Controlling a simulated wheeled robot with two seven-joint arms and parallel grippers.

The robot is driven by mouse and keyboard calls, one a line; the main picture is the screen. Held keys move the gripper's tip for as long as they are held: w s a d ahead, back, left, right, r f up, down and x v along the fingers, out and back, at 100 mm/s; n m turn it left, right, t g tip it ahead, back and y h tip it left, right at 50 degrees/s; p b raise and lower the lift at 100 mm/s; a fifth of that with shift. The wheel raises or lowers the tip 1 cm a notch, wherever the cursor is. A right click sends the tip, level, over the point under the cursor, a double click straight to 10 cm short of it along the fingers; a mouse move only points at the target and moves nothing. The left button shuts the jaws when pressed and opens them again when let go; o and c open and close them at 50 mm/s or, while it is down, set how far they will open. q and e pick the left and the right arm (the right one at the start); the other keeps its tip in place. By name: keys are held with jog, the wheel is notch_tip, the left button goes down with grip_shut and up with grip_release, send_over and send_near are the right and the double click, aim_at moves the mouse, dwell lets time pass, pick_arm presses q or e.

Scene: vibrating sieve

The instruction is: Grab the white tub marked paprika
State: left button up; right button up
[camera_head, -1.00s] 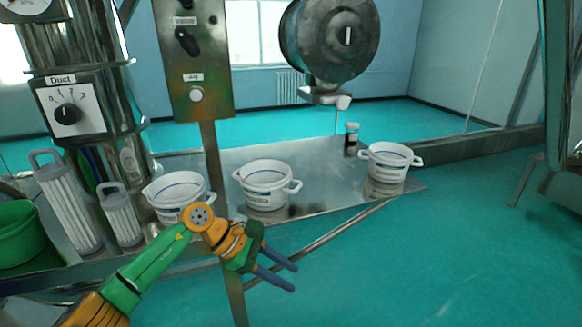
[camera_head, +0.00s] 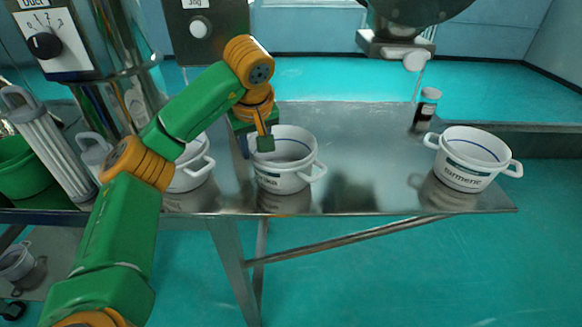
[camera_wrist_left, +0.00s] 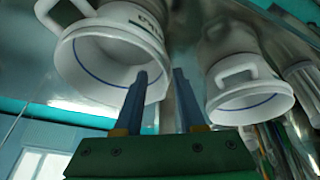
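The white tub whose partly covered label ends in "ka" (camera_head: 290,178) stands upright in the middle of the metal table, with a side handle at its right. In the left wrist view this tub (camera_wrist_left: 88,62) is at upper left, upside down, with a blue line inside. My left gripper (camera_head: 254,146) is at the tub's left rim in the head view, partly covering it. In the left wrist view its two fingers (camera_wrist_left: 162,98) are apart with nothing held. One finger overlaps the tub's rim; the other is beside it. I cannot tell whether they touch it. My right gripper is not in view.
A second white tub (camera_head: 190,176) stands close on the left, partly behind my arm; it also shows in the left wrist view (camera_wrist_left: 248,98). A turmeric tub (camera_head: 468,165) and a small dark jar (camera_head: 425,110) stand at right. The table (camera_head: 365,165) between is clear.

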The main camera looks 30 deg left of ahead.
aim_at(256, 165)
pick_arm(q)
jog(key=p+x, duration=0.1)
jog(key=x, duration=0.6)
jog(key=shift+s+a+f, duration=0.1)
jog(key=shift+s+f, duration=0.05)
jog(key=shift+f, duration=0.1)
jog(key=shift+s, duration=0.1)
jog(key=shift+c, duration=0.4)
grip_shut()
dwell(0.6)
